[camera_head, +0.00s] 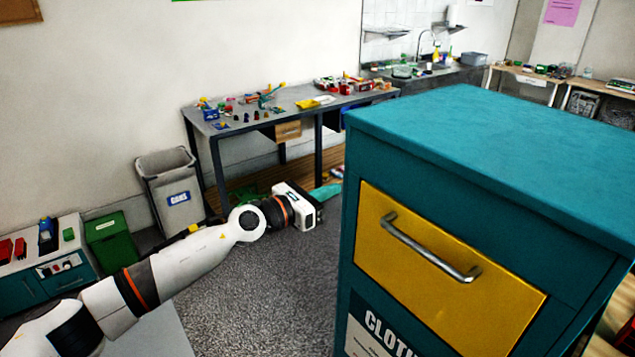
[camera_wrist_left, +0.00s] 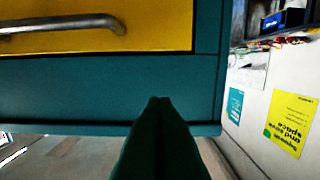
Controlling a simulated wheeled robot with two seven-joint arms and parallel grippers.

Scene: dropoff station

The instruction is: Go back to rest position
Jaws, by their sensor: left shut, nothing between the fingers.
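My left arm reaches in from the left in the head view. Its gripper (camera_head: 326,191) is at the left side of a teal cabinet (camera_head: 500,140); no contact with the cabinet shows. In the left wrist view the dark fingers (camera_wrist_left: 160,103) are together, with nothing between them. The cabinet has a yellow drawer front (camera_head: 440,270) with a metal handle (camera_head: 425,250); the drawer looks closed. The drawer handle (camera_wrist_left: 60,23) also shows at the top left of the wrist view. My right gripper is not in view.
A table (camera_head: 255,122) with several small items stands by the wall. A grey bin (camera_head: 172,190), a green bin (camera_head: 112,240) and a low cabinet (camera_head: 20,287) stand at the left. Grey carpet (camera_head: 260,300) is clear between my left arm and the teal cabinet.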

